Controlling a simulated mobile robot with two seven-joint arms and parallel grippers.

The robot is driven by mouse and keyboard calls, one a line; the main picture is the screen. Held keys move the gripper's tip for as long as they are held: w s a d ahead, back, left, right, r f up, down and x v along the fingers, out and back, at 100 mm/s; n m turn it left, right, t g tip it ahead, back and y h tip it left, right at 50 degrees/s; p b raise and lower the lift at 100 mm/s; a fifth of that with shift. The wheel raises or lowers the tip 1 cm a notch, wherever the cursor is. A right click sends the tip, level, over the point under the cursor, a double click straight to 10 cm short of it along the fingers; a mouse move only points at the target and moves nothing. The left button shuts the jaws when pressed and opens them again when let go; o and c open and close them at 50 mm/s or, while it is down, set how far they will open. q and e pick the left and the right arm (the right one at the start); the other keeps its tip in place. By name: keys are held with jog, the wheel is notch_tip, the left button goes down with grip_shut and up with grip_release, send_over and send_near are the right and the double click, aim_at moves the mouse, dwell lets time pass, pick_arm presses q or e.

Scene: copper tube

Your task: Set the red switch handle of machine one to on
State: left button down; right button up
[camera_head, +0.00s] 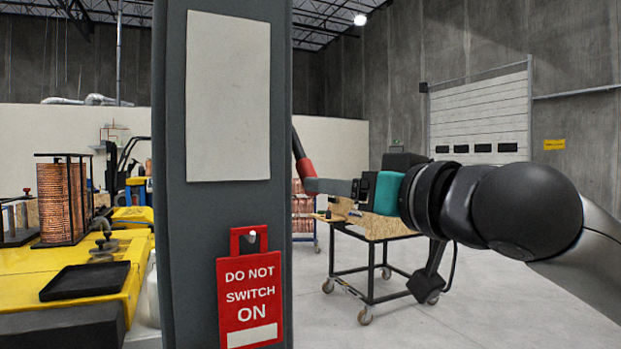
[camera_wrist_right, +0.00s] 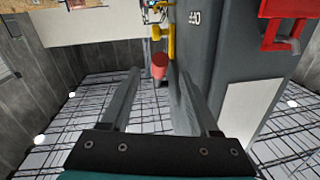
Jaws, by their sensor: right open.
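The red switch handle (camera_head: 304,167) sticks out at the right side of a tall grey machine column (camera_head: 222,225), on a dark rod slanting up behind the column edge. In the right wrist view the red grip (camera_wrist_right: 159,65) shows between the fingertips, near an "OFF" label (camera_wrist_right: 194,18) on the grey panel. My right gripper (camera_head: 313,186) reaches in from the right, its fingers at the handle's lower end. The wrist view shows the gripper (camera_wrist_right: 158,72) open, with a finger on each side of the handle; contact cannot be told. My left gripper is not in view.
A red "DO NOT SWITCH ON" tag (camera_head: 249,290) hangs on the column's front. A wheeled wooden-topped cart (camera_head: 372,230) stands behind my right gripper. A yellow bench (camera_head: 75,275) with a black tray (camera_head: 86,281) is at left.

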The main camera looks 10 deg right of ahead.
jog(key=p+x, duration=0.1)
jog(key=x, duration=0.6)
jog(key=shift+c, duration=0.2)
grip_shut()
dwell(1.2)
